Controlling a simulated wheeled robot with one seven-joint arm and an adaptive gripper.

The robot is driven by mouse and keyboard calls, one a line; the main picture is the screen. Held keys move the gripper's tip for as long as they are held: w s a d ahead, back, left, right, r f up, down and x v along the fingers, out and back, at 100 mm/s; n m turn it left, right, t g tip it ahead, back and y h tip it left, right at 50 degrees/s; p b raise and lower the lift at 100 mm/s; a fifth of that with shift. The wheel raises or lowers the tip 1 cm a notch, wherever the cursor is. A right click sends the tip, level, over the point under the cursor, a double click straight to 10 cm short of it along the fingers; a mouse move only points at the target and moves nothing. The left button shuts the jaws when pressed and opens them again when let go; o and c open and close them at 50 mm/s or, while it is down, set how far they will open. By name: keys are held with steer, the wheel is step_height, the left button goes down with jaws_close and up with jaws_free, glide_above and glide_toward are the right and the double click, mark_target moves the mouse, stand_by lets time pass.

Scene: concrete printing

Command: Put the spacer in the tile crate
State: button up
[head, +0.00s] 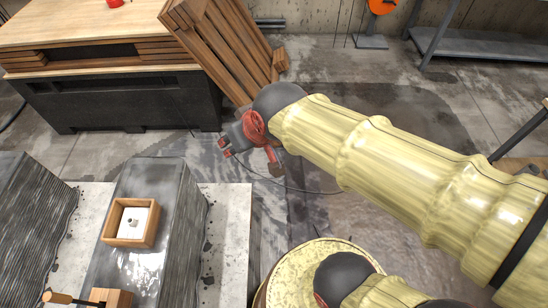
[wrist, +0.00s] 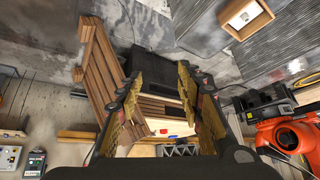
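The tile crate, a small open wooden box (head: 108,228), sits on top of a grey layered concrete block at the left of the head view. Its floor is white, and a small grey piece (head: 133,222), perhaps the spacer but too small to be sure, lies inside near the middle. The crate also shows at the top right of the wrist view (wrist: 262,18). My gripper (head: 250,158) is in the air to the right of and beyond the crate. In the wrist view my gripper's fingers (wrist: 160,82) are wide apart with nothing held between them.
The concrete block (head: 163,190) carries the crate, with a wooden-handled tool (head: 62,297) and wooden block (head: 112,298) near the front. A wood-topped table (head: 90,25) and leaning timber slats (head: 222,45) stand at the back. An orange machine (wrist: 285,135) is at right in the wrist view.

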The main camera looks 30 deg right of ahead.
steer(key=s+d, duration=0.3)
steer(key=s, duration=0.2)
steer(key=s+d+r+m+g+h, duration=0.1)
steer(key=s+d, duration=0.1)
steer(key=s, duration=0.3)
steer(key=shift+s+d+r, duration=0.15)
steer(key=shift+d+r, duration=0.1)
steer(key=shift+d, duration=0.15)
steer(key=shift+c, duration=0.9)
steer(key=shift+a, duration=0.15)
